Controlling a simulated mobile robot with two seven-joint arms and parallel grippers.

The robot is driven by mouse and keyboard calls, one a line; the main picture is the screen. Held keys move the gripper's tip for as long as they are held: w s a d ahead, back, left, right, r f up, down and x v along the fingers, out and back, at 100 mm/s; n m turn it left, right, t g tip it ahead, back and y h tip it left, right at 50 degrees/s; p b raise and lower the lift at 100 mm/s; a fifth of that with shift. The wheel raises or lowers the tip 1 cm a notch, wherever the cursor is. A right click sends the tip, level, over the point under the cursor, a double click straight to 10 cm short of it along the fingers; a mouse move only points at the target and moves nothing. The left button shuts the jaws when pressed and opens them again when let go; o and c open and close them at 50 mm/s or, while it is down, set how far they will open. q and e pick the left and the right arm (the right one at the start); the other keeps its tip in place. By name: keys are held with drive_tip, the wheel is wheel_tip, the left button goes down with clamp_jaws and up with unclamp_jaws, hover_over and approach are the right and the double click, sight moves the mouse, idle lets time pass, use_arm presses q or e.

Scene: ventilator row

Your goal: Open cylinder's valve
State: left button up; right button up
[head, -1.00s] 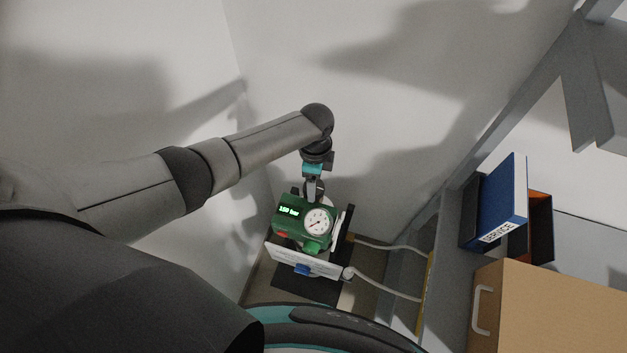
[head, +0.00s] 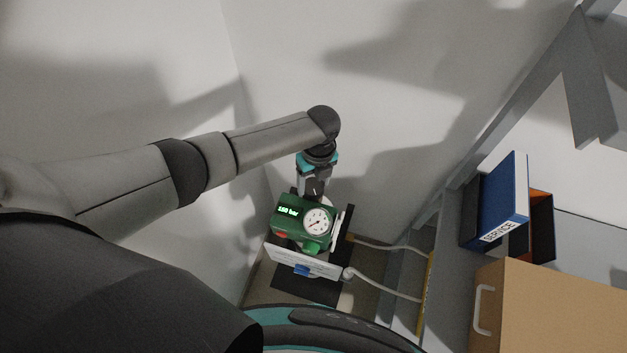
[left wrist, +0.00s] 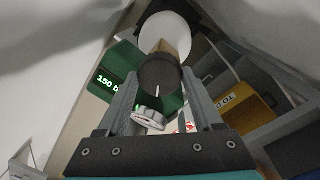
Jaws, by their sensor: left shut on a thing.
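A dark round valve knob (left wrist: 160,72) with a white mark line lies between the fingers of my left gripper (left wrist: 162,84). Behind it, a brown neck (left wrist: 178,46) joins a white rounded body (left wrist: 167,31), apparently the cylinder. In the head view, my left gripper (head: 314,191) points down at the back of the green regulator box (head: 291,228) and hides the knob. The box has a lit display (head: 288,211) reading 150 bar and a white dial gauge (head: 318,221). My left gripper is shut on the knob. My right gripper is not in view.
A white label plate (head: 318,267) with a blue part stands in front of the regulator. Pale hoses (head: 392,291) run right. Walls close in behind and left.

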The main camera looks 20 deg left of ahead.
sight(319, 185)
use_arm(q)
drive_tip(key=shift+m, duration=1.3)
drive_tip(key=shift+s, duration=0.1)
drive_tip(key=o, duration=1.4)
drive_tip(key=shift+c, duration=0.2)
drive_tip(key=shift+r, duration=0.1)
wheel_tip(319, 185, up, 15)
drive_tip(key=d+p, duration=0.1)
drive_tip(key=shift+w+p, duration=0.3)
drive_tip(key=shift+d, duration=0.1)
